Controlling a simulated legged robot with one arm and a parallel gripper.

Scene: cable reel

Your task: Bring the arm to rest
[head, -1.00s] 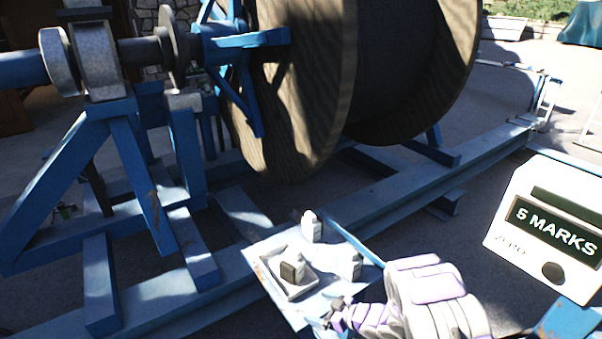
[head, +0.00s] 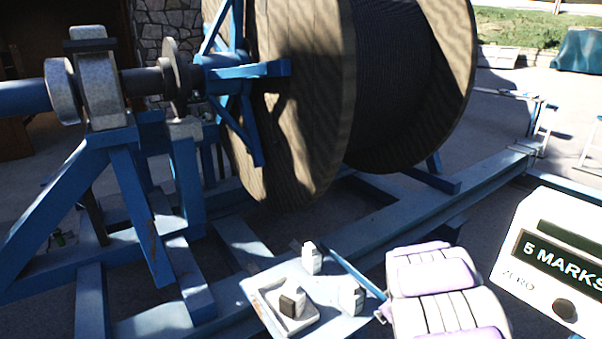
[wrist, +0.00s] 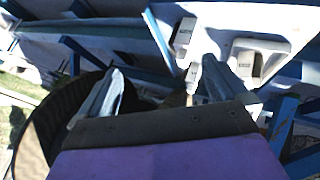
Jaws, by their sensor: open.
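My gripper (wrist: 155,85) is open and empty in the wrist view, with its two grey fingers apart. In the head view my arm, white with purple pads, is at the lower right, beside the tray table (head: 350,328); the gripper itself does not show clearly there.
A large wooden cable reel (head: 300,110) stands on a blue steel frame (head: 130,200). A "5 MARKS" counter box (head: 550,262) stands at right.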

